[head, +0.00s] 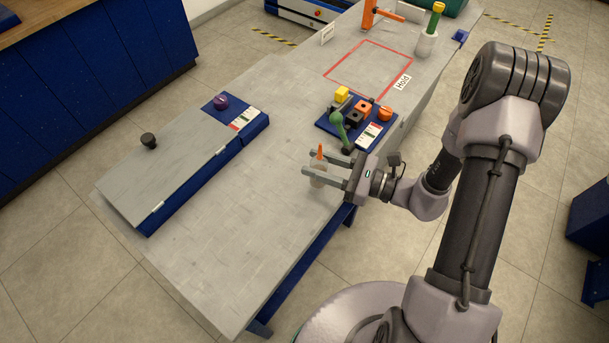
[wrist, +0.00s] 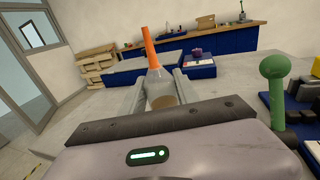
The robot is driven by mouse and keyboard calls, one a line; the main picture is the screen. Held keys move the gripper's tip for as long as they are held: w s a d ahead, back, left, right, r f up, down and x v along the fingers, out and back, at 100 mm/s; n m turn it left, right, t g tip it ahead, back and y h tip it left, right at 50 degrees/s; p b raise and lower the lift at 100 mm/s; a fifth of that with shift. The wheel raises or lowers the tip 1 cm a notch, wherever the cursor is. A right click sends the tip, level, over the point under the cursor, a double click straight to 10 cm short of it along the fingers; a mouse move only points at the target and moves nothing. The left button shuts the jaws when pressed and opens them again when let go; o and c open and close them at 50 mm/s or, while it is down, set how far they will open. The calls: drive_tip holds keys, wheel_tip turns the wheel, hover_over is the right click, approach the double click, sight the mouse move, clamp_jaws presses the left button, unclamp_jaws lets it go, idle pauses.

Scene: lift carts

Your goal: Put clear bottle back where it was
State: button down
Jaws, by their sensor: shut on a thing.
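The clear bottle with an orange pointed nozzle (head: 320,153) is upright between the fingers of my gripper (head: 309,164). In the wrist view the bottle's translucent body (wrist: 159,86) sits between both fingers, its orange nozzle pointing up. The gripper is shut on it near the right edge of the grey cart top (head: 258,210). The bottle is low over the cart top; I cannot tell whether its base touches it. A finger hides part of its body in the head view.
A blue panel (head: 327,124) with a green ball lever (head: 337,118) and several coloured knobs stands just behind my gripper. A red-outlined square marked "Hold" (head: 369,44) is empty farther back. A hinged flap panel (head: 150,180) lies left. The front cart top is clear.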

drive_tip(key=a+f, duration=0.1)
drive_tip(key=f+b, duration=0.1)
drive_tip(key=a+f+b, duration=0.1)
drive_tip(key=f, duration=0.1)
drive_tip(key=shift+w+a, duration=0.25)
drive_tip(key=shift+a, duration=0.05)
drive_tip(key=shift+r, duration=0.2)
drive_tip(key=shift+f, duration=0.15)
drive_tip(key=c, duration=0.9)
unclamp_jaws()
